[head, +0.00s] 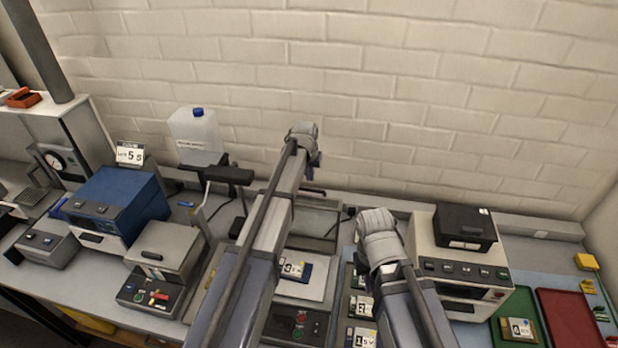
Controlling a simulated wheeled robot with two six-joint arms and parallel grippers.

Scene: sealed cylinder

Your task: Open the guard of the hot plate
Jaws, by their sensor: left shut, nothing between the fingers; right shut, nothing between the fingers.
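A device with a flat pale plate (312,288) stands in the middle of the bench, with a dark control panel (287,323) of red and green buttons in front. It looks like the hot plate, but my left arm covers much of it. I cannot clearly make out its guard. To its left a grey-lidded unit (165,247) is closed, with a black handle and a similar panel. My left gripper (314,161) is shut and empty, mostly behind its wrist, high near the back wall. My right wrist is right of the plate; its gripper is hidden behind it.
A blue box-shaped device (120,200) and a white bottle (196,132) stand at left. A black clamp arm (228,175) rises behind the grey unit. A white machine with a black box (465,226) and a red tray (568,318) are at right.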

